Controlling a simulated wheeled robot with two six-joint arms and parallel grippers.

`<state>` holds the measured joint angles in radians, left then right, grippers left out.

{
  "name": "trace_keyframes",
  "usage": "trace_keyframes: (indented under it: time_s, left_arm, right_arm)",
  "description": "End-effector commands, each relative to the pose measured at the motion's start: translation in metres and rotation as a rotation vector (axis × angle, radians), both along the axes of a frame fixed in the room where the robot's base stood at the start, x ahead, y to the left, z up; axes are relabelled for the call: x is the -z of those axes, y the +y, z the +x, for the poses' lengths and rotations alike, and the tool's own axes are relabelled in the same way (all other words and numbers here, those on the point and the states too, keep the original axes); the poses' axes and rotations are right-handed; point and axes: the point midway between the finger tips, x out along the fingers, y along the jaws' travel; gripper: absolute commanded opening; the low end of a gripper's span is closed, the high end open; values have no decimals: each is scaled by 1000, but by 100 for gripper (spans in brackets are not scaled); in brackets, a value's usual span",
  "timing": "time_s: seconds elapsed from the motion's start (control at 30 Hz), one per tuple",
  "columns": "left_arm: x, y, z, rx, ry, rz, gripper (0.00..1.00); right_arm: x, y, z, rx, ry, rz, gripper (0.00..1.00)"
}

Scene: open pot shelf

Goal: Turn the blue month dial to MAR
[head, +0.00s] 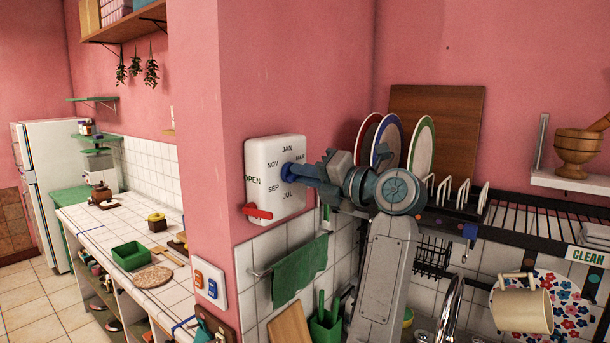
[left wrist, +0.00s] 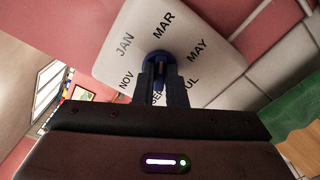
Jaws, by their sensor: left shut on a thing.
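The blue month dial (head: 287,173) sits in the middle of a white panel (head: 262,152) on the pink wall. Month names ring it: JAN at the top, MAR at the upper right, JUL, SEP and NOV. The wrist view also shows MAY. My left gripper (head: 296,173) reaches in from the right and is shut on the dial. In the left wrist view its two fingers (left wrist: 159,84) hold the blue dial (left wrist: 158,58) between them. The fingers hide much of the dial, and I cannot tell which month it points to. My right gripper is not in view.
A red lever (head: 257,212) is at the panel's lower left, by the word OPEN. A green towel (head: 300,271) hangs below. Plates (head: 421,146) stand in a rack (head: 462,197) behind my arm. A switch plate (head: 210,284) is at the lower left.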

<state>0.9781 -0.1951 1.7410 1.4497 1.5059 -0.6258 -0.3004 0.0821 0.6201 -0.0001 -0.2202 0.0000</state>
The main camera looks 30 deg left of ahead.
Motion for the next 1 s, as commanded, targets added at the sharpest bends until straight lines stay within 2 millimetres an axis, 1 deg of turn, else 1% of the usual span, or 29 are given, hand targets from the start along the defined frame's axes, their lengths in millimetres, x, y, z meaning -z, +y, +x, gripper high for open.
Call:
trace_keyframes:
  time_s: [0.03,0.13,0.4,0.53,0.67,0.93,1.0]
  left_arm:
    - [-1,0,0,2,-1,2,13]
    - [-1,0,0,2,-1,1,32]
    - [0,0,0,1,-1,0,33]
    - [2,-7,0,3,-1,-1,33]
    - [5,-25,-1,5,-1,-3,33]
    - [6,-87,-6,8,-2,-1,33]
    - [7,-85,-5,2,-3,2,33]
  right_arm:
    - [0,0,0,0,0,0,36]
    - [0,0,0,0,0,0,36]
    - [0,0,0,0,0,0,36]
    - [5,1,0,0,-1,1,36]
    - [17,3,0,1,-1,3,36]
    - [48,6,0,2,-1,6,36]
    - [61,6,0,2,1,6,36]
